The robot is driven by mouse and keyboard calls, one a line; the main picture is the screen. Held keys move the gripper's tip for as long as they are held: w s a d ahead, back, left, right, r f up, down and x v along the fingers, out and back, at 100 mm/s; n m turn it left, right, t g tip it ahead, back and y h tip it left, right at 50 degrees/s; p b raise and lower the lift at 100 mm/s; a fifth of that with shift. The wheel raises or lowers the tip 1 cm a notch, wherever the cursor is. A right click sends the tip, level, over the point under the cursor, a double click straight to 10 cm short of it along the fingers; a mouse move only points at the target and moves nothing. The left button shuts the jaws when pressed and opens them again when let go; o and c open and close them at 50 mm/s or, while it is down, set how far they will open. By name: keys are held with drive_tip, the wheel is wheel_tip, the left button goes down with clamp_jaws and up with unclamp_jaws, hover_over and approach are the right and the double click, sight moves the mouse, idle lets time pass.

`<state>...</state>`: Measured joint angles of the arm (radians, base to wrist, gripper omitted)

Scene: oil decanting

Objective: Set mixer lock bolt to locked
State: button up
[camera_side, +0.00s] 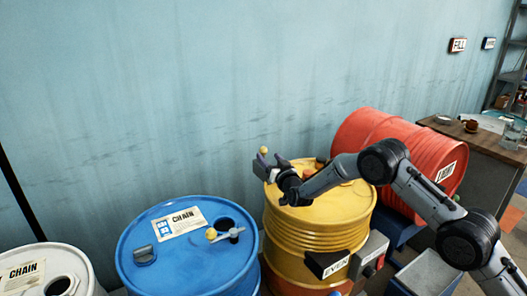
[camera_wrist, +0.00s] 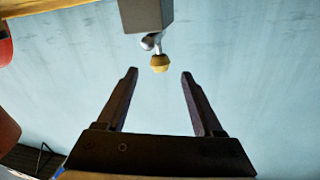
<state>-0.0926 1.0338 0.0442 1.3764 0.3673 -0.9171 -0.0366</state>
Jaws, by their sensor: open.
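A small yellow knob (camera_side: 263,150) shows just past my fingertips, above the back of the yellow drum (camera_side: 318,215). In the wrist view a yellow knob (camera_wrist: 160,63) sits on a short grey stem below a grey block (camera_wrist: 146,14). It is ahead of the gap between my fingers, and I see no contact. I cannot read a label on it, so I cannot be sure it is the mixer lock bolt. My gripper (camera_side: 272,161) is open and empty; both dark fingers show in the wrist view (camera_wrist: 160,76).
A blue drum (camera_side: 160,270) at left has a grey lever with a yellow knob (camera_side: 211,234) on its lid. A red drum (camera_side: 365,130) lies behind my arm. A white drum (camera_side: 75,255) stands far left. A wooden table (camera_side: 490,145) is at right. The wall's middle is clear.

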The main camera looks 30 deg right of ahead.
sight(265, 152)
drive_tip(key=shift+w+d, duration=0.2)
drive_tip(key=shift+w, duration=0.85)
drive_tip(key=shift+w+d, duration=0.25)
drive_tip(key=shift+w, duration=0.75)
drive_tip(key=shift+w+d, duration=0.2)
drive_tip(key=shift+w, duration=0.85)
clamp_jaws()
